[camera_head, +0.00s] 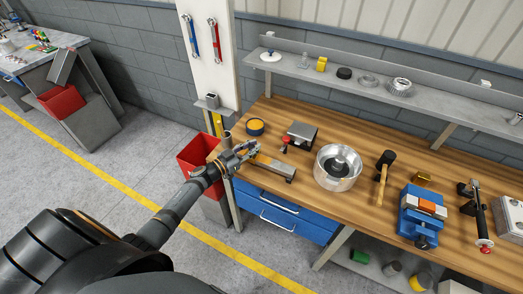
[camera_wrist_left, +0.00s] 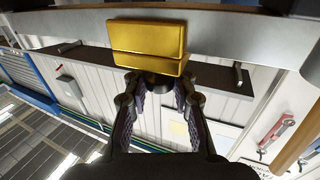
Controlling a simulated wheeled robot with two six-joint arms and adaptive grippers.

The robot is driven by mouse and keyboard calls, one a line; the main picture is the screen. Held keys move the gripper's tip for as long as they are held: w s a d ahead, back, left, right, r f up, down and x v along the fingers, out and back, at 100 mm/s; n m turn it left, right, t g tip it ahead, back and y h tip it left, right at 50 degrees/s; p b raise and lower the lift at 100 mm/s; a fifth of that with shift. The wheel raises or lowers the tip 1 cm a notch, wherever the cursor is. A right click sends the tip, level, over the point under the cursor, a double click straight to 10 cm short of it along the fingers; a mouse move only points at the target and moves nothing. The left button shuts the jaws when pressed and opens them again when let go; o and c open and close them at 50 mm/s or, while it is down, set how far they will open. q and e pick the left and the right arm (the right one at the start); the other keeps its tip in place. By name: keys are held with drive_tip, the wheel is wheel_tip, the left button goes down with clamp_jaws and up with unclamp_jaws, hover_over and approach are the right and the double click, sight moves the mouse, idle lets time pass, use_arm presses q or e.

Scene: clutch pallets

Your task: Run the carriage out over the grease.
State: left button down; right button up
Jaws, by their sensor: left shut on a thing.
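My left gripper (camera_head: 243,151) reaches over the left end of the workbench. In the left wrist view its two fingers (camera_wrist_left: 159,100) are closed in on a small dark knob-like part (camera_wrist_left: 160,79) beside a gold block (camera_wrist_left: 148,40), which looks like the carriage. The block sits against a long grey metal bar (camera_wrist_left: 235,34). In the head view a grey rail (camera_head: 279,173) lies by the bench's front edge, its left part behind the gripper. I cannot make out a grease patch on it. A round dark tin with an amber top (camera_head: 255,126) stands behind the gripper.
A hammer (camera_head: 383,175) and a blue vise (camera_head: 422,215) are further right. A red bin (camera_head: 197,151) is beside the bench's left end.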

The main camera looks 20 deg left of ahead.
use_arm(q)
drive_tip(key=shift+s+f, duration=0.1)
drive_tip(key=shift+f, duration=0.15)
drive_tip(key=c, duration=1.6)
unclamp_jaws()
drive_tip(key=o, duration=0.5)
drive_tip(key=shift+s+a+r, duration=0.15)
drive_tip(key=shift+s+r, duration=0.05)
drive_tip(key=shift+w, duration=0.1)
drive_tip(key=v, duration=1.2)
